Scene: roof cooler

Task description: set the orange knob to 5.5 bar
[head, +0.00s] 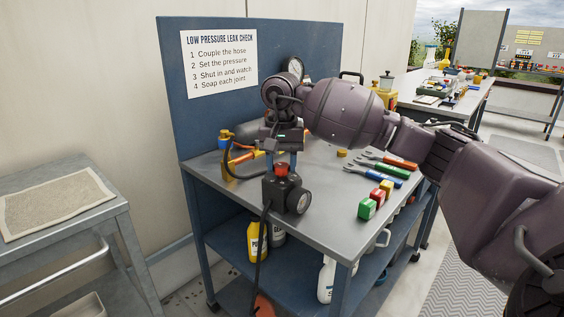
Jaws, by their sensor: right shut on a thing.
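The orange knob (281,169), reddish in this light, sits on top of a dark regulator block (275,190) near the front of the blue workbench. A round gauge (299,202) is on the block's right side; its dial is too small and turned too far away to read. My right gripper (282,161) points down from above, its fingers shut on the knob. The knob's markings cannot be made out. My left gripper is not in view.
A black hose (264,235) hangs from the block. Wrenches (377,169) and coloured blocks (372,202) lie to the right on the bench top (328,226). A second gauge (295,67) stands behind my arm. A grey cart (100,225) is at left.

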